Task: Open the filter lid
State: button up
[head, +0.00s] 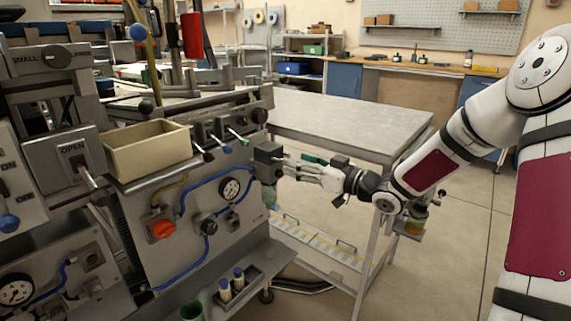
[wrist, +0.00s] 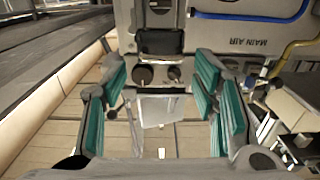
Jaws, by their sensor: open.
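A dark block-shaped fitting (head: 268,155) sits at the right edge of the grey machine, with a pale clear bowl-like part (head: 270,194) under it. It looks like the filter, but I cannot tell its lid apart in the head view. My gripper (head: 289,169) is open just right of this fitting. In the wrist view my gripper (wrist: 161,82) has its green-padded fingers spread wide. A dark lid-like block (wrist: 161,42) lies ahead, with round dark knobs (wrist: 145,76) below it. A pale translucent panel (wrist: 158,110) shows between the fingers, apart from both pads.
The grey machine (head: 180,215) fills the left, with a cream bin (head: 147,150) and small levers on top. A metal table (head: 350,122) stands behind my gripper. A yellow hose (wrist: 298,50) and a blue tube (wrist: 245,16) run nearby. Open floor lies at right.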

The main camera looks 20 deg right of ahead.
aim_at(274, 155)
jog(key=shift+b+x, duration=0.65)
jog(key=shift+x, duration=2.05)
grip_shut()
